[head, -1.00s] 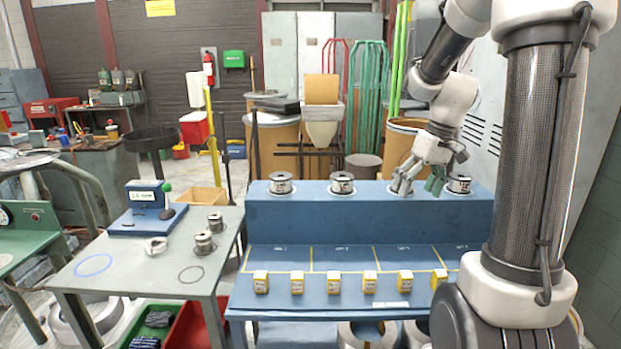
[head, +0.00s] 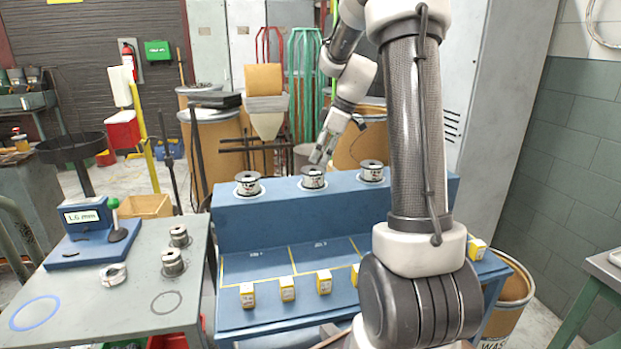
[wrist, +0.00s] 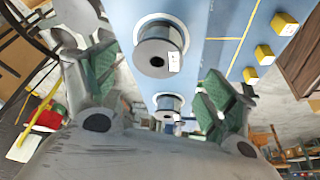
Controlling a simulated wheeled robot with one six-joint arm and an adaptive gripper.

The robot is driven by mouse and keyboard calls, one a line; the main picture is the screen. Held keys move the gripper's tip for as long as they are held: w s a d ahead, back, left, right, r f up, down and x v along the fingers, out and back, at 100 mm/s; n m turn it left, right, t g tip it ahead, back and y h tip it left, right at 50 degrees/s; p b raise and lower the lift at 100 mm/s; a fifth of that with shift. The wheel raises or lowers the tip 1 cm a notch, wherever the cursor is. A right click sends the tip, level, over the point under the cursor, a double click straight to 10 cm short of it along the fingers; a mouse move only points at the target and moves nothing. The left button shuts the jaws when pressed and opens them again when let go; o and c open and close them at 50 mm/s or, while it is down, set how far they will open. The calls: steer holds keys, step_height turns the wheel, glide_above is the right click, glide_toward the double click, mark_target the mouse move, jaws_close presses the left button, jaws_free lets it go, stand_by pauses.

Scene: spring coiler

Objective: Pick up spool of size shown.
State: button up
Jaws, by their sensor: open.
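A blue sign box (head: 82,217) on the left table shows a size that appears to read 1.6 mm. Wire spools stand upright in a row on the blue raised shelf: a left spool (head: 247,183), a middle spool (head: 313,177) and a right spool (head: 372,171). My arm may hide another. My gripper (head: 320,155) is just above and behind the middle spool, apart from it. In the wrist view, my gripper (wrist: 160,75) is open, with green pads, and holds nothing. A labelled spool (wrist: 160,48) shows between the fingers, with another spool (wrist: 169,102) beyond. Spool label sizes are unreadable.
Yellow boxes (head: 288,289) line the front of the blue bench (head: 235,268). The grey table (head: 125,300) carries two spools (head: 176,252), a loose coil (head: 112,275), and blue and dark rings. Drums and racks stand behind the shelf.

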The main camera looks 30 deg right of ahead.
mark_target(313, 173)
steer(key=x, duration=0.7)
steer(key=shift+w+d+f, duration=0.1)
steer(key=shift+f, duration=0.1)
steer(key=shift+r, duration=0.1)
steer(key=c, duration=1.4)
